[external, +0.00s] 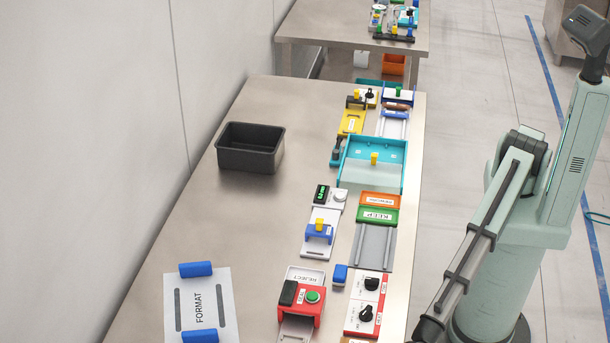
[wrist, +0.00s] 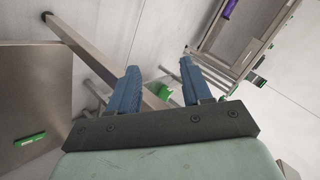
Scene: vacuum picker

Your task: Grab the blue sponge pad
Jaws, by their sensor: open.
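Several blue pieces show in the external view, and I cannot tell for certain which is the sponge pad. None of these blue pieces is recognisable there.
A black bin (external: 251,148) stands on the steel table (external: 210,220). A teal tray (external: 372,172), a red box with a green button (external: 302,303) and a KEEP tray (external: 377,215) line the right side. The table's middle left is clear. A purple item (wrist: 229,9) shows in the wrist view.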

